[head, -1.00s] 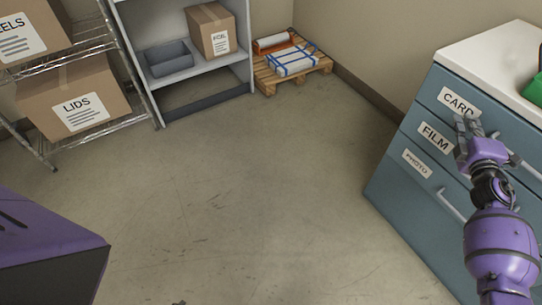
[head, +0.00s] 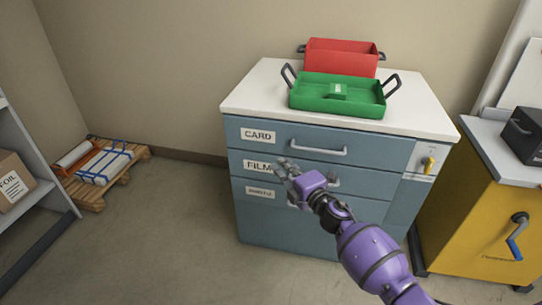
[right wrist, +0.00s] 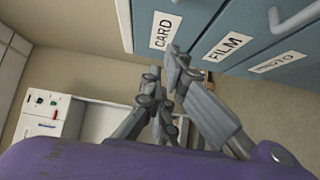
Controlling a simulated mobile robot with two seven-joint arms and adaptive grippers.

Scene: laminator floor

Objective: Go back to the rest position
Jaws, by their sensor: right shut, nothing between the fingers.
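My right gripper (head: 288,172) is shut and empty. In the head view it is in front of the blue drawer cabinet (head: 300,222), over the area of the FILM label (head: 258,166). In the right wrist view its grey fingers (right wrist: 172,88) come together near the CARD label (right wrist: 165,31); I cannot tell whether they touch the cabinet. All the cabinet's drawers look closed. My purple right arm reaches in from the lower right. My left gripper is not in view.
A green tray (head: 312,92) and a red tray (head: 345,45) stand on the cabinet's white top. A yellow cabinet (head: 470,225) with a blue-handled crank (head: 517,238) stands at right. A wooden pallet (head: 92,196) with rolls lies at left. The floor at lower left is clear.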

